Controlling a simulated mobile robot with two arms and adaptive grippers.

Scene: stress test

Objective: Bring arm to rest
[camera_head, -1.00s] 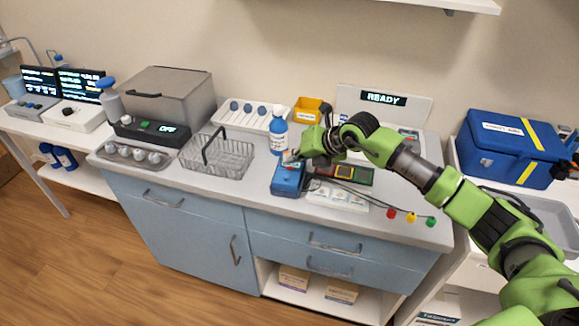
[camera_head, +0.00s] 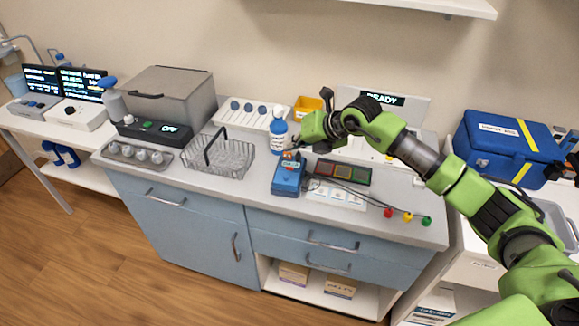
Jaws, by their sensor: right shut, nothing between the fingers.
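My right arm (camera_head: 453,175) is green and dark grey and comes in from the lower right, reaching over the counter. Its gripper (camera_head: 297,152) points down and is shut and empty, just above the blue device (camera_head: 288,179) in the picture. A white bottle with a blue label (camera_head: 279,132) stands just left of the gripper. The arm hides part of the white unit with the READY display (camera_head: 383,98). My left gripper is not in view.
A wire basket (camera_head: 232,158) and a grey lidded box (camera_head: 172,93) stand left on the counter. A yellow bin (camera_head: 305,106) is behind the gripper. Red, yellow and green cable ends (camera_head: 407,216) lie at the front right. A blue case (camera_head: 505,147) is at right.

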